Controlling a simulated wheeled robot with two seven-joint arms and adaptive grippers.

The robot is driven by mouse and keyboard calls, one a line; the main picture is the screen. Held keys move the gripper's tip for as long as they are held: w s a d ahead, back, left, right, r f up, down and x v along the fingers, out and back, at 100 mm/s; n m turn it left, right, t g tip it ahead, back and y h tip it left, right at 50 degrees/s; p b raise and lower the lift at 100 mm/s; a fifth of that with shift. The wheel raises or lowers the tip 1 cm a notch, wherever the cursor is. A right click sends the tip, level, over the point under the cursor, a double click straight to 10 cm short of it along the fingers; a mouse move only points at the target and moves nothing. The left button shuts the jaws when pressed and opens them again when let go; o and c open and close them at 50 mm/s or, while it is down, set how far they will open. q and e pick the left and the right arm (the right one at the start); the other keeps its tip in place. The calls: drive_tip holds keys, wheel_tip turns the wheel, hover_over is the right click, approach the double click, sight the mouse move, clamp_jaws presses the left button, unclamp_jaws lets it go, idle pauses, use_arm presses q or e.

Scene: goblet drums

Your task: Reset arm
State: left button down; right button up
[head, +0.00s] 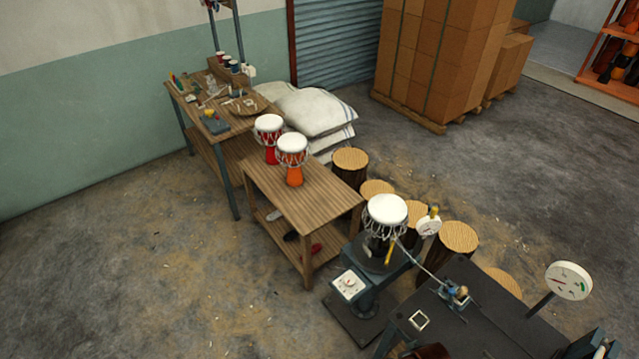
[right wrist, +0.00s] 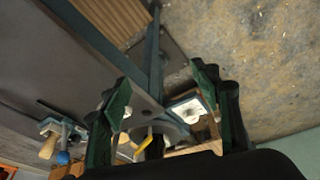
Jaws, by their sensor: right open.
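My right gripper (right wrist: 160,85) shows in the right wrist view with its two green-padded fingers spread apart. Nothing is held between them. Behind the fingers are a dark tabletop, a pale control box (right wrist: 187,108) and a yellow part (right wrist: 141,143). I cannot make out either gripper in the head view, and my left gripper is in no view. A red goblet drum (head: 269,127) and an orange goblet drum (head: 292,150) stand upright on a wooden table (head: 310,195). A white-topped drum (head: 385,212) sits on a blue-grey stand (head: 365,285).
A dark workbench (head: 475,325) with a clamp-like tool (head: 455,293) and a round dial (head: 568,281) stands at the lower right. Log stools (head: 458,237) line the stand's far side. A tool bench (head: 215,110), sacks (head: 315,110) and boxes (head: 450,50) are behind. The left floor is clear.

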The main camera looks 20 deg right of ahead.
drive_tip(key=s+a+f+g+b, duration=0.1)
drive_tip(key=s+f+b, duration=0.1)
drive_tip(key=f, duration=1.3)
drive_tip(key=s+f+b, duration=0.2)
drive_tip(key=f, duration=1.3)
drive_tip(key=s+f+n+g+b, duration=0.1)
drive_tip(key=s+f+b, duration=0.3)
drive_tip(key=s+f, duration=1.4)
drive_tip(key=shift+s+f+g+y, duration=0.3)
drive_tip(key=shift+s+f, duration=0.1)
drive_tip(key=shift+f, duration=0.55)
drive_tip(key=shift+c, duration=0.4)
